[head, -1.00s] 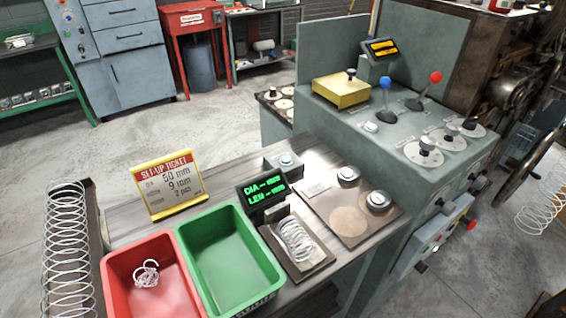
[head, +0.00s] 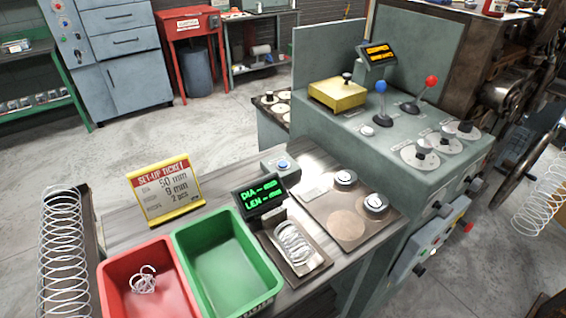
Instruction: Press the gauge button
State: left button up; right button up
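The gauge button is most likely the blue-topped button on a small grey box (head: 283,166), just behind the gauge display on the bench. The gauge display (head: 259,195) is a dark box with green text reading DIA and LEN with dashes. In front of it a coiled spring (head: 292,242) lies on the gauge's brown plate (head: 312,264). Neither of my grippers shows in the head view, and nothing touches the button.
A red bin (head: 112,290) holding a tangled wire and an empty green bin (head: 226,268) stand at the front. A yellow set-up ticket (head: 167,192) stands behind them. To the right are round weights (head: 375,203) and the grey coiler console (head: 400,135) with red and blue levers.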

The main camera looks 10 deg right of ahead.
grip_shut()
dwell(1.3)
